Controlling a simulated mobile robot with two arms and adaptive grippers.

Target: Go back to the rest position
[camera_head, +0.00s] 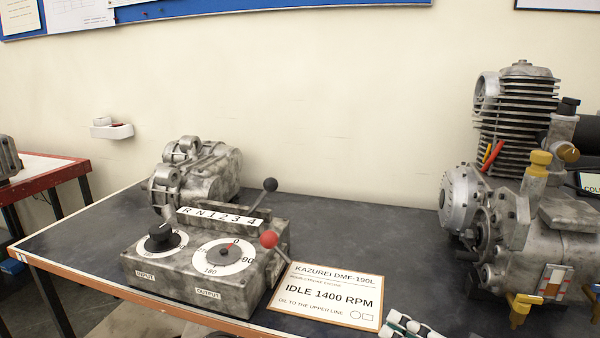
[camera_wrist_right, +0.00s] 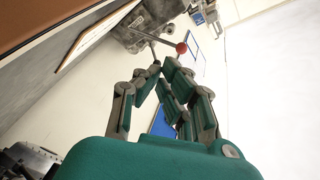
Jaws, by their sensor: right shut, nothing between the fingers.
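My right gripper (camera_head: 408,327) shows only by its fingertips at the bottom edge of the head view, in front of the idle-speed sign. In the right wrist view its teal fingers (camera_wrist_right: 162,68) are drawn together with nothing held between them. The lever with the red knob (camera_head: 268,239) stands on the right of the grey control box (camera_head: 190,275). The red knob shows just past the fingertips in the right wrist view (camera_wrist_right: 182,47), but the head view shows the gripper apart from it. My left gripper is not in view.
The sign (camera_head: 330,296) lies by the table's front edge. A large engine (camera_head: 515,215) stands at the right. A grey metal casing (camera_head: 200,170) sits behind the control box. The dark tabletop (camera_head: 350,230) is clear between casing and engine. A red-edged table (camera_head: 50,172) stands at far left.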

